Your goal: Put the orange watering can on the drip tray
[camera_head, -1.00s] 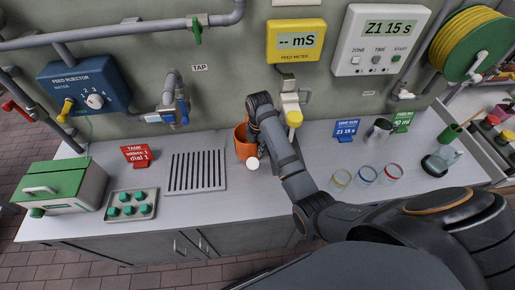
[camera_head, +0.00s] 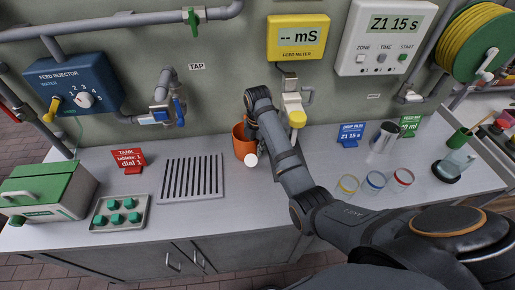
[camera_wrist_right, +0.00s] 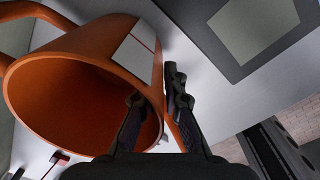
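The orange watering can (camera_head: 239,143) stands on the grey counter, just right of the drip tray (camera_head: 163,191), a flat slotted plate with nothing on it. My right gripper (camera_head: 251,134) is at the can and partly hides it. In the right wrist view the can's open mouth (camera_wrist_right: 75,100) fills the left side. There the right gripper (camera_wrist_right: 153,88) has one finger inside the mouth and the other outside, with the can's wall between them. I cannot tell whether both fingers press on the wall. My left gripper is out of view.
A tablet tray (camera_head: 121,228), a red sign (camera_head: 129,159) and a green-lidded box (camera_head: 45,190) stand left of the drip tray. Several ringed cups (camera_head: 374,183) stand right of my arm. The tap (camera_head: 163,110) is on the wall above the drip tray.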

